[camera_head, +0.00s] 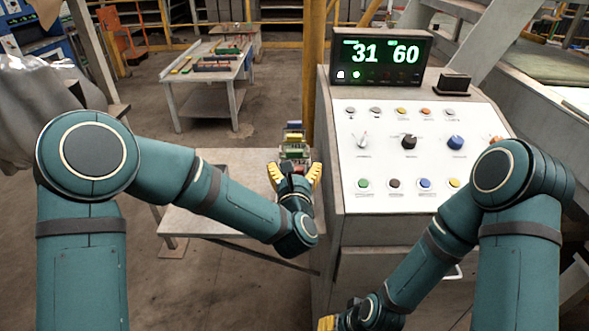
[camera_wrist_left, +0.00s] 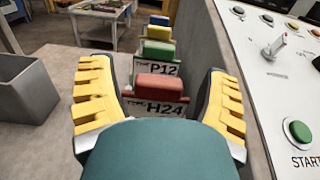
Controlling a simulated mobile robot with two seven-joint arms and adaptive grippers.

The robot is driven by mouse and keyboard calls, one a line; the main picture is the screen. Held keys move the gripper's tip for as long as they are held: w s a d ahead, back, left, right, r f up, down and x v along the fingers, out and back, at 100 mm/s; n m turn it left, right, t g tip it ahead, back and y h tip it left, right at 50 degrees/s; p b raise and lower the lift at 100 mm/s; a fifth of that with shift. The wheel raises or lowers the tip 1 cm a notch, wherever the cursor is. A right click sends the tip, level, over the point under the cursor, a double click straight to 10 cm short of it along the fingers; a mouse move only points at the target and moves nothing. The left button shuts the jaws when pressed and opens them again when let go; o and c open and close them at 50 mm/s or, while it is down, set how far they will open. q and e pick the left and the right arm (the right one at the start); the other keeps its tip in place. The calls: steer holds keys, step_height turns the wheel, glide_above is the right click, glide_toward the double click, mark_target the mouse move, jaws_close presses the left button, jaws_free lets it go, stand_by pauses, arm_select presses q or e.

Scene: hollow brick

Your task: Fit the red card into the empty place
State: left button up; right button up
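The red card (camera_wrist_left: 160,87) stands nearest in a row of coloured cards in the left wrist view, with an "H24" label on its front. Behind it come a green card (camera_wrist_left: 157,50), a yellow card (camera_wrist_left: 159,32) and a blue card (camera_wrist_left: 159,20); a "P12" label shows below the green one. My left gripper (camera_head: 293,174) is open in the head view. In the left wrist view its yellow fingers (camera_wrist_left: 160,95) stand on both sides of the red card, with gaps. My right gripper (camera_head: 328,323) is barely in view at the bottom edge. I cannot make out an empty place.
A grey control panel (camera_head: 420,150) with buttons and knobs rises close to the right of the cards. A grey open bin (camera_wrist_left: 25,95) stands at the left. The light tabletop (camera_head: 210,222) is clear in front. Another table (camera_head: 208,60) with coloured items stands farther back.

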arm_select(q)
steer(key=s, duration=1.2)
stand_by(0.5)
